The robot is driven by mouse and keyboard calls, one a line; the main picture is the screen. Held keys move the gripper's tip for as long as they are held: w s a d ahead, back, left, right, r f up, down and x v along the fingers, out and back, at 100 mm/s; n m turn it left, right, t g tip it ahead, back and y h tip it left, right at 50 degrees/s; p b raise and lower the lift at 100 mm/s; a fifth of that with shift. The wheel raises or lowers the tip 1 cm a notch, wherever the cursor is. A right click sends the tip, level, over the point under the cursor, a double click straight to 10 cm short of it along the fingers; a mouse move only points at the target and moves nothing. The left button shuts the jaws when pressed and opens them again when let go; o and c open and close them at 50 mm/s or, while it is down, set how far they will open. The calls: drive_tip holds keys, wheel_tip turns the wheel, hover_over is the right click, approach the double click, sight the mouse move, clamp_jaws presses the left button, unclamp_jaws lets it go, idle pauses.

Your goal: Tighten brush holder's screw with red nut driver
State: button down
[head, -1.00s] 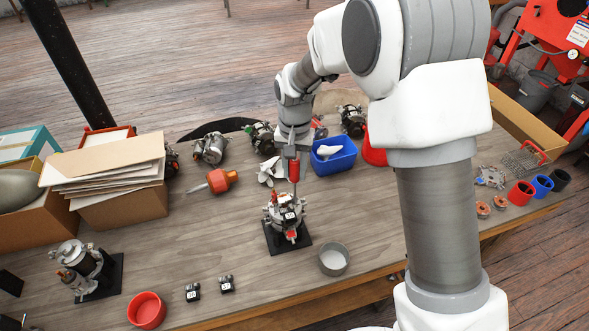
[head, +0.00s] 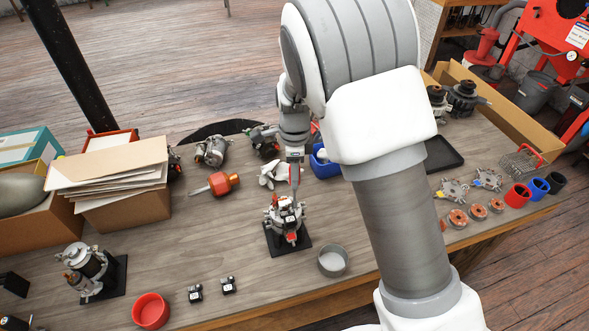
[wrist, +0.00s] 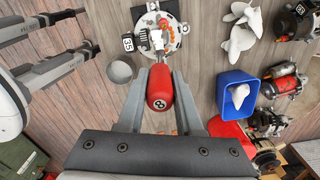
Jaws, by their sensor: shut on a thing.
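My gripper (wrist: 159,80) is shut on the red nut driver (wrist: 160,90), whose handle bears an 8 mark. Its shaft points at the alternator (wrist: 172,36) on the black stand (head: 270,245). In the head view my gripper (head: 296,160) is above the alternator (head: 284,217), with the driver upright and mostly hidden by the fingers. A black block with a white label (wrist: 128,42), seemingly the brush holder, shows at the alternator's edge in the wrist view. The screw is hidden, and I cannot tell whether the driver's tip touches it.
A grey cup (head: 333,261) stands close at the front right. A blue bin (head: 323,165) and white propeller-like parts (head: 272,176) lie behind. Two black labelled blocks (head: 228,285) and a red bowl (head: 150,310) are in front.

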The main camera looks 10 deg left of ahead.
drive_tip(key=shift+m, duration=0.5)
drive_tip(key=m+p, duration=0.1)
drive_tip(key=m, duration=0.1)
drive_tip(key=m+p, duration=0.1)
drive_tip(key=shift+r+m+p, duration=0.25)
drive_tip(key=shift+m+p, duration=0.1)
drive_tip(key=shift+m, duration=0.05)
drive_tip(key=m+p, duration=0.2)
drive_tip(key=m, duration=0.2)
drive_tip(key=shift+p, duration=0.4)
drive_tip(key=shift+f+m, duration=0.2)
drive_tip(key=shift+m, duration=0.7)
drive_tip(key=m, duration=0.8)
drive_tip(key=shift+f+m, duration=0.15)
drive_tip(key=shift+m, duration=0.15)
